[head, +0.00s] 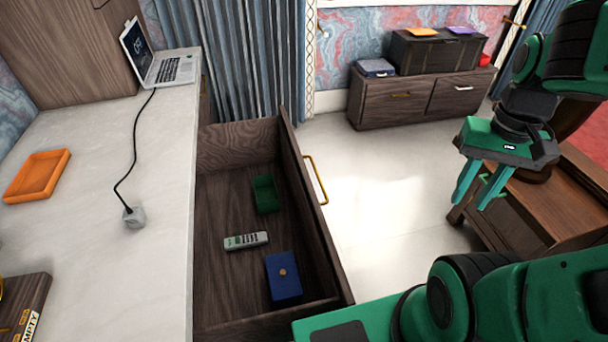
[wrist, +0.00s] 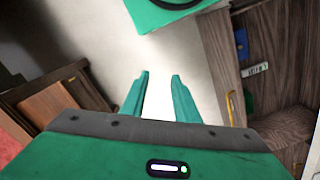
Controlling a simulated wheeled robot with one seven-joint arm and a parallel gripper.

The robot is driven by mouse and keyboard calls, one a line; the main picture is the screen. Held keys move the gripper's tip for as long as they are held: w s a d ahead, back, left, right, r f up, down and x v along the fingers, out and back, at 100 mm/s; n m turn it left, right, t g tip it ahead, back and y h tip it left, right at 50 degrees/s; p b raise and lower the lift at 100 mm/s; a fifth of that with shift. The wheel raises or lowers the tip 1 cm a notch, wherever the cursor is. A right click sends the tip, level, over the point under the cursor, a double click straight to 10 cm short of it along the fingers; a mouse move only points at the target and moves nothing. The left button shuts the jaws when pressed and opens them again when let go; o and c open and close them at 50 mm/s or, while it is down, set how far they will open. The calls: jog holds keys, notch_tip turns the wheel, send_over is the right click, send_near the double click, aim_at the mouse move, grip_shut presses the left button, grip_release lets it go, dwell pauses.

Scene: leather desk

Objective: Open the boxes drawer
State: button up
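A wooden drawer (head: 214,265) under the white-topped desk stands pulled out in the head view. Its front panel carries a gold handle (head: 316,180). Inside lie a blue box (head: 284,277), a green box (head: 265,194) and a remote (head: 246,240). The drawer front (wrist: 228,75) and its handle (wrist: 231,108) also show at the right of the wrist view. My gripper (head: 479,202) is to the right of the drawer, clear of the handle. Its two fingers (wrist: 160,80) are apart with nothing between them.
A low wooden cabinet (head: 378,104) with a dark chest on it stands at the back wall. Brown wooden furniture (head: 540,215) is at the right, close to my gripper. Bare floor (head: 375,205) lies between it and the drawer. A laptop (head: 172,70) and orange tray (head: 37,176) are on the desk.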

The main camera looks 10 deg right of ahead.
jog(key=shift+w, duration=0.2)
jog(key=w+a+f+n+t+y, duration=0.1)
jog(key=w+a+f+t+y, duration=0.3)
jog(key=w+f+y, duration=0.85)
jog(key=w+a+f+t+y, duration=0.35)
jog(key=w+f+y, duration=0.25)
jog(key=w+f, duration=1.25)
jog(key=w+x, duration=0.1)
jog(key=x, duration=0.9)
jog(key=shift+r, duration=0.2)
